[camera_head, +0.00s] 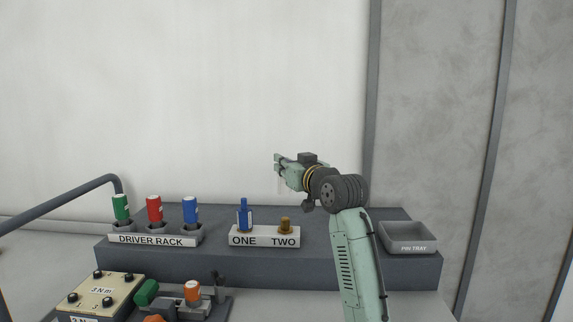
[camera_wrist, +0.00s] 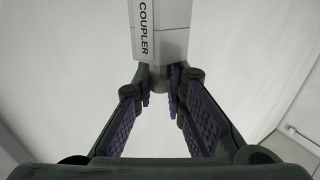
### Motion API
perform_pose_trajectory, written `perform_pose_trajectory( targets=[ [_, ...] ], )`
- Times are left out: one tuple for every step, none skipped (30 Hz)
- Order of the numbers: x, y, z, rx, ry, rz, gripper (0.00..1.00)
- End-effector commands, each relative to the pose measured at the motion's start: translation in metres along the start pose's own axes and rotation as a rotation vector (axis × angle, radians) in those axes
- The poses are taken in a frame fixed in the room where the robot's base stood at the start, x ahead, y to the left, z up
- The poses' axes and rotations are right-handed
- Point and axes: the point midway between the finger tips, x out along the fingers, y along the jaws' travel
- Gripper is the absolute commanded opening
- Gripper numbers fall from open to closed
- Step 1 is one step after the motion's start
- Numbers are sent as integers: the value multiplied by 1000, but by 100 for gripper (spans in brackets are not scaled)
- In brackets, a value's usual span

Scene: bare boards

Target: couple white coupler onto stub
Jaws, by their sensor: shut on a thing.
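In the wrist view a white coupler (camera_wrist: 165,35) with the word COUPLER on its side stands between the fingers of my gripper (camera_wrist: 160,90), which is shut on it. In the head view my gripper (camera_head: 279,168) is raised above the back bench, high over the TWO position. The coupler is hard to make out there against the pale wall. A short brass stub (camera_head: 286,225) stands upright at TWO on the white block (camera_head: 264,240), below my gripper and apart from it. A blue upright piece (camera_head: 244,217) stands at ONE.
The driver rack (camera_head: 154,240) at left holds green, red and blue capped drivers. A grey pin tray (camera_head: 409,238) sits at right. A beige 3 Nm box (camera_head: 101,292) and an orange-capped item (camera_head: 192,292) are in front. The bench between block and tray looks partly hidden by my arm.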

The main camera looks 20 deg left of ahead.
Motion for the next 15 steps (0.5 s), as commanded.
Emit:
perform_pose_trajectory(
  targets=[
    [0,0,-1,1,1,0,0],
    [0,0,-1,1,1,0,0],
    [0,0,2,1,0,1,0],
    [0,0,4,1,0,1,0],
    [0,0,6,1,0,1,0],
    [0,0,9,2,0,1,0],
    [0,0,11,2,0,0,0],
    [0,0,14,2,0,0,0],
    [0,0,17,2,0,0,0],
    [0,0,20,2,0,0,0],
    [0,0,22,2,0,0,0],
    [0,0,26,2,0,0,0],
    [0,0,29,2,1,0,0],
    [0,0,32,2,1,0,0],
    [0,0,36,2,1,0,0]
  ],
)
